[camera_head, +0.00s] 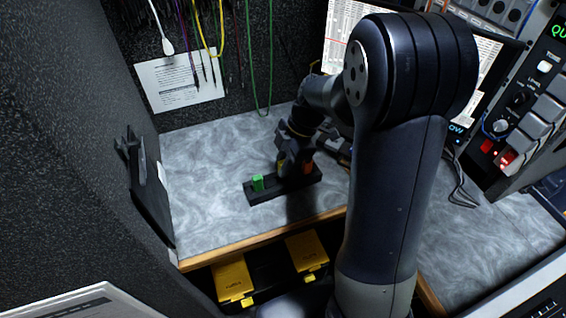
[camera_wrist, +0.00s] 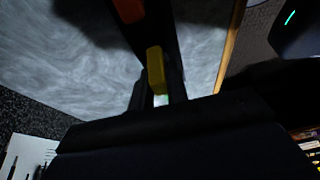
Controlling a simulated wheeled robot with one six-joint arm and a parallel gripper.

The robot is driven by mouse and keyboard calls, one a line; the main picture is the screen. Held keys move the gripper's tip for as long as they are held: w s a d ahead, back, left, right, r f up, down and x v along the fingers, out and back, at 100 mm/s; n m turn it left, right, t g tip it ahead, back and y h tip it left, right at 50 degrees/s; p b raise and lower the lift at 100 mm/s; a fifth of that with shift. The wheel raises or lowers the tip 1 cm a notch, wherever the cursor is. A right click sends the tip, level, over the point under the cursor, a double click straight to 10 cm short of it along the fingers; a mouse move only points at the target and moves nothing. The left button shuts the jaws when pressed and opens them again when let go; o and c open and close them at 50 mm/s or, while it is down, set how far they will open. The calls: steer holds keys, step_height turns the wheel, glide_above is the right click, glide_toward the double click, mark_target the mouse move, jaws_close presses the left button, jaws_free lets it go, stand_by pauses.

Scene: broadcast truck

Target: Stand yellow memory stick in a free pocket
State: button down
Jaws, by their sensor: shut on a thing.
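The yellow memory stick (camera_wrist: 155,72) is between the fingers of my gripper (camera_wrist: 158,92) in the wrist view. In the head view only a small bit of yellow (camera_head: 281,167) shows beside my gripper (camera_head: 290,170), which is low over the black pocketed holder (camera_head: 262,197). A green stick (camera_head: 258,183) stands near the holder's left end. My gripper hides the middle pockets. I cannot tell whether the yellow stick's lower end is inside a pocket.
The holder is on a grey marbled desk (camera_head: 205,170) with a wooden front edge (camera_head: 260,238). A black rack (camera_head: 150,190) stands at the left wall. Yellow cases (camera_head: 234,280) sit below the desk. Cables (camera_head: 268,60) hang behind. The desk left of the holder is clear.

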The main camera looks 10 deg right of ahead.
steer(key=shift+f+b, duration=1)
steer(key=shift+f, duration=0.15)
steer(key=c, duration=1.3)
jaws_free()
steer(key=s+p+v, duration=0.1)
steer(key=v, duration=0.9)
steer(key=shift+w+r, duration=0.45)
steer(key=shift+d, duration=0.15)
steer(key=b+x, duration=0.1)
steer(key=x, duration=1)
steer(key=shift+f, duration=0.1)
steer(key=shift+r+p, duration=0.4)
steer(key=shift+r, duration=0.15)
